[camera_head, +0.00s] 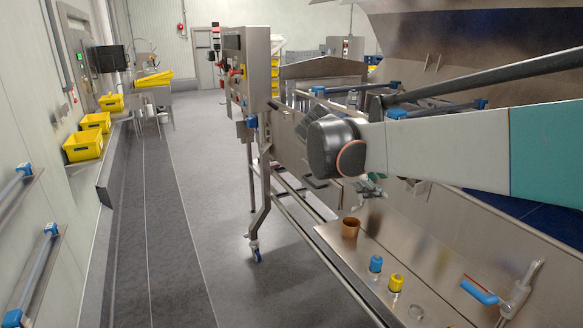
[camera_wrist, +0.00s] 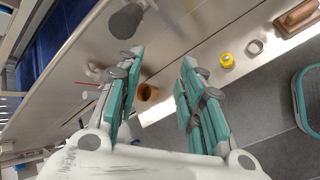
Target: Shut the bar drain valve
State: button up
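A metal valve with a blue lever handle (camera_head: 480,291) stands on the steel wall above the ledge, at the lower right of the head view. I cannot make out this valve in the wrist view. My gripper (camera_wrist: 160,65) is open, with two teal-padded fingers apart and nothing between the pads. In the head view my arm hides most of it, and only small parts show below the dark wrist joint. A small fitting with a thin red part (camera_wrist: 88,85) lies left of my fingers in the wrist view; I cannot tell what it is.
On the ledge stand a copper cup (camera_head: 350,228), a blue cap (camera_head: 376,262), a yellow cap (camera_head: 396,283) and a metal ring (camera_head: 416,311). A control cabinet (camera_head: 247,70) rises behind. Yellow bins (camera_head: 83,145) line the left wall. The floor aisle is clear.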

jog(key=w+a+f+n+h, duration=0.1)
jog(key=w+a+n+h, duration=0.15)
jog(key=w, duration=0.45)
jog(key=w+a+f+n+h, duration=0.1)
jog(key=w+a+n+h, duration=0.15)
jog(key=w, duration=0.45)
jog(key=w+a+f+n+g+h, duration=0.1)
jog(key=w+a+f+n+h, duration=0.3)
jog(key=a, duration=0.3)
jog(key=shift+m, duration=0.6)
jog(key=w+d+b, duration=0.1)
jog(key=d, duration=0.3)
jog(key=w+d+b, duration=0.1)
jog(key=d, duration=0.4)
jog(key=w+d+b, duration=0.1)
jog(key=d, duration=0.3)
jog(key=shift+w+d+f+b, duration=0.15)
jog(key=shift+w+f+b, duration=0.2)
jog(key=shift+f+b, duration=0.05)
grip_shut()
